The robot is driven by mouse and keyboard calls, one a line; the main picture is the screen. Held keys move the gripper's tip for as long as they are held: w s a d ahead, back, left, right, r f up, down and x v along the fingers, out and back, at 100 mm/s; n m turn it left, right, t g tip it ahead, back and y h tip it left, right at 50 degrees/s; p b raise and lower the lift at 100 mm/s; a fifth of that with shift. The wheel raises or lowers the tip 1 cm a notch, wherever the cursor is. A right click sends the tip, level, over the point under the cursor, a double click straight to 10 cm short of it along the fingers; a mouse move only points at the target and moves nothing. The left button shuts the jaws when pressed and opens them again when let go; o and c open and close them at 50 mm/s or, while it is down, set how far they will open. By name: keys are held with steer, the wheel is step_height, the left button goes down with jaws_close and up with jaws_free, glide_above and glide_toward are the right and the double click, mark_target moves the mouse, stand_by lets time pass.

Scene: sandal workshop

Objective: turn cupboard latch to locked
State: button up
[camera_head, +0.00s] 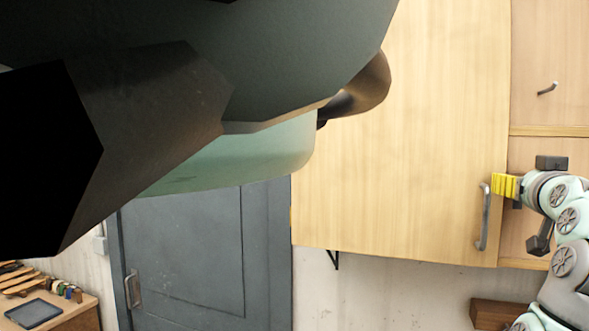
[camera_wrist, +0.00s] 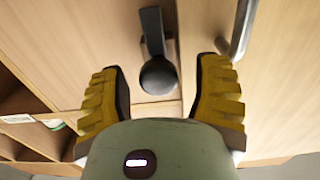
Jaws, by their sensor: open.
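The cupboard latch is a dark grey lever with a round knob (camera_wrist: 158,76), and its flat bar runs up from the knob in the wrist view. It sits over the seam between two pale wooden panels. My gripper (camera_wrist: 162,70) is open, with one yellow finger on each side of the knob and visible gaps to both. In the head view my gripper (camera_head: 506,186) is at the right, by the edge of the wooden cupboard door (camera_head: 400,140); I cannot make out the latch clearly there. The latch's exact turned position is hard to judge.
A metal door handle (camera_head: 484,216) is close left of my gripper; it also shows at upper right in the wrist view (camera_wrist: 238,30). Open shelves (camera_wrist: 30,105) are at the wrist view's left. A grey door (camera_head: 205,260) and a workbench (camera_head: 75,312) are lower left.

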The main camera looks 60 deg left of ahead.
jaws_close()
stand_by(0.4)
